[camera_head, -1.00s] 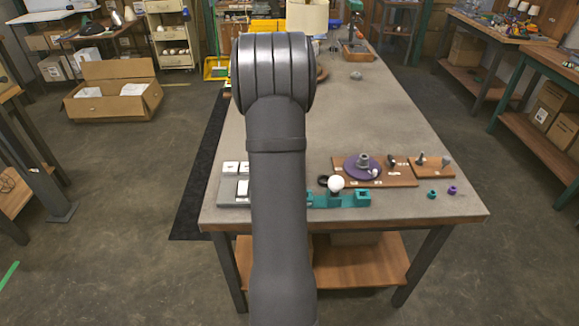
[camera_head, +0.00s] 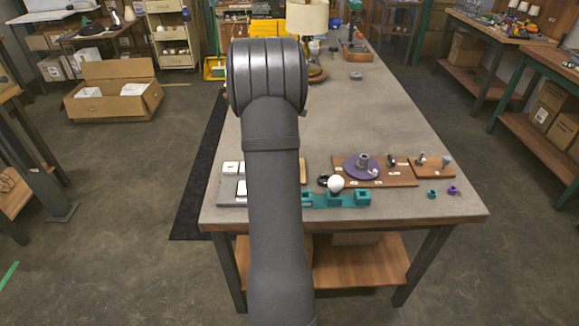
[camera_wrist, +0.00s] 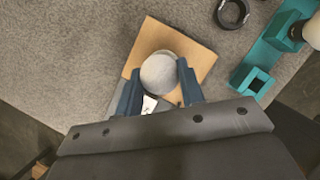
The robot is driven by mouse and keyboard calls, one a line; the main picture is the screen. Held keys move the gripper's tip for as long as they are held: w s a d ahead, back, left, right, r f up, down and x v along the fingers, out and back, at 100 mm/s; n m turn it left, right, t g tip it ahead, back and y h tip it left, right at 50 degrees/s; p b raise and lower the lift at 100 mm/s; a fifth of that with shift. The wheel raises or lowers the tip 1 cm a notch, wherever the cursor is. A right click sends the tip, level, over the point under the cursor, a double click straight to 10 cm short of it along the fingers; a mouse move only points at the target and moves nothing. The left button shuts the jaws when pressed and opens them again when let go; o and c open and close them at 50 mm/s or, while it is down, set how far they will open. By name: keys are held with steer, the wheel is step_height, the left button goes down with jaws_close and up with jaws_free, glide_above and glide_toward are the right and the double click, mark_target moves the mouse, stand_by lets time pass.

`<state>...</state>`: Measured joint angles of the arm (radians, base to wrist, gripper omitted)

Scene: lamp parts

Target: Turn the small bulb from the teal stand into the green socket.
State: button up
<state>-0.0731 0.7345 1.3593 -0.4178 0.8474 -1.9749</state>
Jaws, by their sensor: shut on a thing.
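In the wrist view, my gripper (camera_wrist: 160,88) has its two blue fingers shut on the small bulb (camera_wrist: 159,72), a pale round shape. The bulb is over a square wooden board (camera_wrist: 190,48); whether it touches anything below cannot be told. The green socket cannot be made out; anything under the bulb is hidden. The teal stand (camera_wrist: 245,68) is at the right, with an empty-looking square holder near its end. In the head view the teal stand (camera_head: 362,199) carries a larger white bulb (camera_head: 336,183). My arm hides the gripper there.
A black ring (camera_wrist: 231,13) lies between the board and the stand. In the head view, a wooden board with a purple disc (camera_head: 360,168) is behind the stand. Small teal (camera_head: 432,194) and purple (camera_head: 452,190) parts lie at the right. The table's far half has free room.

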steer(key=m+g, duration=0.1)
steer(key=m, duration=0.2)
steer(key=shift+f+h, duration=0.2)
steer(key=shift+h, duration=0.2)
steer(key=m+g, duration=0.1)
steer(key=m, duration=0.1)
steer(key=m+g, duration=0.1)
steer(key=m, duration=0.2)
steer(key=shift+w, duration=0.15)
steer(key=shift+m+g+h, duration=0.3)
steer(key=shift+m+g, duration=0.1)
steer(key=shift+m, duration=0.7)
steer(key=m+g, duration=0.1)
steer(key=m, duration=0.2)
steer(key=shift+w, duration=0.1)
steer(key=m+g+y, duration=0.1)
steer(key=m, duration=0.2)
steer(key=shift+w, duration=0.1)
steer(key=shift+m, duration=0.4)
